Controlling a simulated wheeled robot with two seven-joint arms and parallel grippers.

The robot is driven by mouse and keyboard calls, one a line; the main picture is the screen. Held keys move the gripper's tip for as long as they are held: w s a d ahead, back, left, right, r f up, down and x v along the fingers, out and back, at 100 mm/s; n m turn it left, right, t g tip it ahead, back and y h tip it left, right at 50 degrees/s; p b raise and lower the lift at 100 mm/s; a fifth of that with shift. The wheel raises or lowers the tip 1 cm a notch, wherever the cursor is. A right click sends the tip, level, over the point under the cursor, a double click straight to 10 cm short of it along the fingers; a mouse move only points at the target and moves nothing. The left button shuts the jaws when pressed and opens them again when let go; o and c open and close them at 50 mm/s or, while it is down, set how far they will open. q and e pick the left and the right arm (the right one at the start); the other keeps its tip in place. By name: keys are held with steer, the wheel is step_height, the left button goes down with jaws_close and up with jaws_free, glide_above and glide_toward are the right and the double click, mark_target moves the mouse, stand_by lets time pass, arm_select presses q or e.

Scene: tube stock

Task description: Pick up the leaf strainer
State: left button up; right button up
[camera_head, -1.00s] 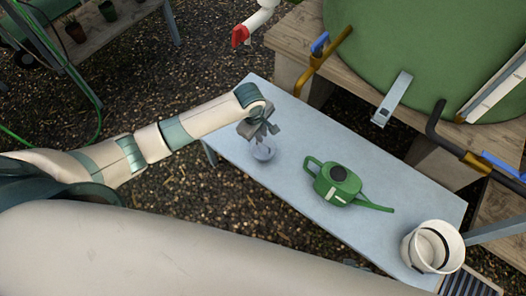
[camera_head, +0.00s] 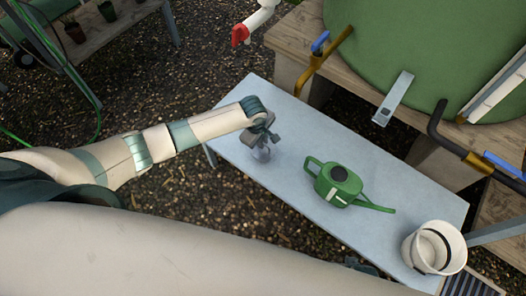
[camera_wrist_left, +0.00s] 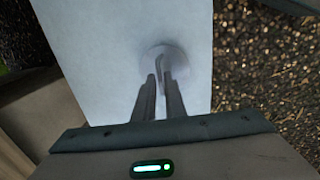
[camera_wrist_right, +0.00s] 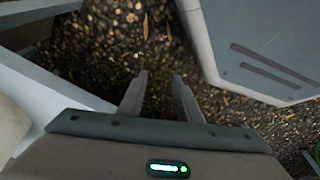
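The leaf strainer (camera_head: 261,154) is a small, pale, round piece at the left end of the grey table. It also shows in the left wrist view (camera_wrist_left: 176,58), with a thin upright handle. My left gripper (camera_head: 264,139) is above it, pointing down. In the left wrist view its fingers (camera_wrist_left: 160,80) are close together with the handle between their tips. The strainer seems to rest on the tabletop; the fingers hide part of it. My right gripper (camera_wrist_right: 160,76) is open and empty, over gravel beside a grey panel.
A green watering can (camera_head: 338,184) stands mid-table (camera_head: 300,150), right of the strainer. A white bucket (camera_head: 434,248) is at the right end. A large green tank (camera_head: 420,50) on wooden supports, with pipes and taps, stands behind. The tabletop between strainer and can is clear.

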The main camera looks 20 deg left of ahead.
mark_target(264, 155)
arm_select(q)
steer(key=shift+w+f, duration=0.2)
steer(key=shift+f, duration=0.95)
steer(key=shift+w+f, duration=0.1)
steer(key=shift+f, duration=0.25)
arm_select(e)
steer(key=shift+w+a+r, duration=0.15)
steer(key=shift+w+r, duration=0.05)
steer(key=shift+r, duration=0.75)
arm_select(q)
jaws_close()
arm_select(e)
steer(key=shift+w, duration=0.1)
arm_select(q)
steer(key=shift+r, duration=0.15)
